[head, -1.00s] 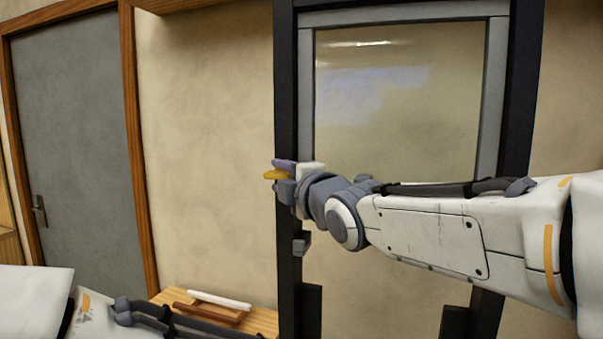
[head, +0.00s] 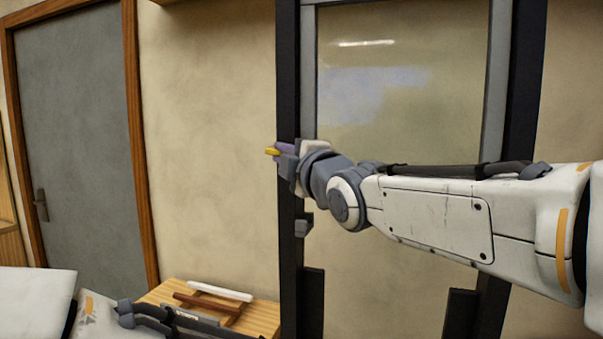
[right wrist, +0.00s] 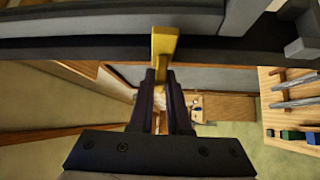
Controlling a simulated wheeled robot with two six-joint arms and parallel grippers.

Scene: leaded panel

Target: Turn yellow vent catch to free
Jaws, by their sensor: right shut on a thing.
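The yellow vent catch (head: 272,151) shows as a small yellow piece at the left post of the dark frame in the head view. In the right wrist view the yellow catch (right wrist: 164,44) stands up from between my fingertips, in front of the dark frame bar. My right gripper (head: 285,149) is shut on the catch; its dark purple fingers (right wrist: 160,78) close around the lower part of it. The gripper and wrist hide the catch's mount in the head view. Part of my left arm shows at the lower left, but its gripper is out of view.
The dark frame (head: 288,75) holds a grey-edged glass panel (head: 400,90). A small grey block (head: 303,227) sits on the left post below my wrist. A wooden table (head: 262,317) with a rack of bars stands at lower left. A grey door (head: 80,140) is farther left.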

